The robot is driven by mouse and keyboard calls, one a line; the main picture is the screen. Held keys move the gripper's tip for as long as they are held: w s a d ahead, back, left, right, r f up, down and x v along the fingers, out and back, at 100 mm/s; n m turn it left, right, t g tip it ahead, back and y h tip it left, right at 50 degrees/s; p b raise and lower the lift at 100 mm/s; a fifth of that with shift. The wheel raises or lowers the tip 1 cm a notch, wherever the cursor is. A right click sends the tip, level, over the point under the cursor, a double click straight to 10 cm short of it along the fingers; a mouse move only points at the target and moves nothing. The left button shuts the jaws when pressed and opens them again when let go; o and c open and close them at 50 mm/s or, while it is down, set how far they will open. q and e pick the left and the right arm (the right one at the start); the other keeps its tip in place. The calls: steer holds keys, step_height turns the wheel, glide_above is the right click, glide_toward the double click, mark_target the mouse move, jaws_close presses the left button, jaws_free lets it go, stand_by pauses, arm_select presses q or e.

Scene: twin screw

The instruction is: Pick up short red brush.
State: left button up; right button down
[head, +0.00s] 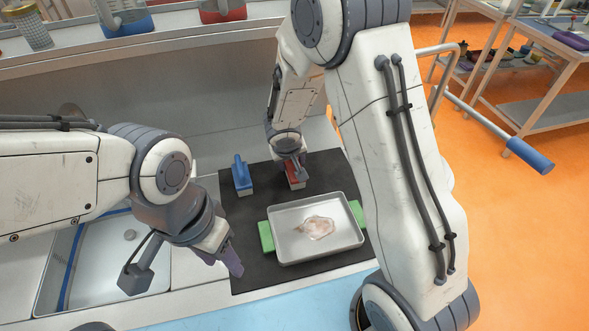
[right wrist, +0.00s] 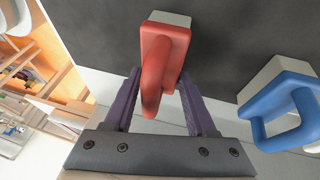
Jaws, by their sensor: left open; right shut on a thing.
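The short red brush (head: 294,181) stands on the dark mat, with a red body, a loop handle and a pale lower part. It also shows in the right wrist view (right wrist: 166,45), between purple fingers. My right gripper (right wrist: 159,77) is shut on the red brush from the handle side. In the head view my right gripper (head: 294,166) is over the brush and partly hides it. I cannot tell whether the brush is lifted off the mat. My left gripper (head: 224,261) is open and empty, above the mat's left front edge.
A blue brush (head: 241,178) stands left of the red one; it also shows in the right wrist view (right wrist: 285,108). A metal tray (head: 285,255) with a pale stain lies in front, with green pieces (head: 266,236) at its sides. A sink (head: 95,275) is at left.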

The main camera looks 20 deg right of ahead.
step_height(320, 180, up, 9)
steer(key=p, duration=0.4)
steer(key=shift+r, duration=0.55)
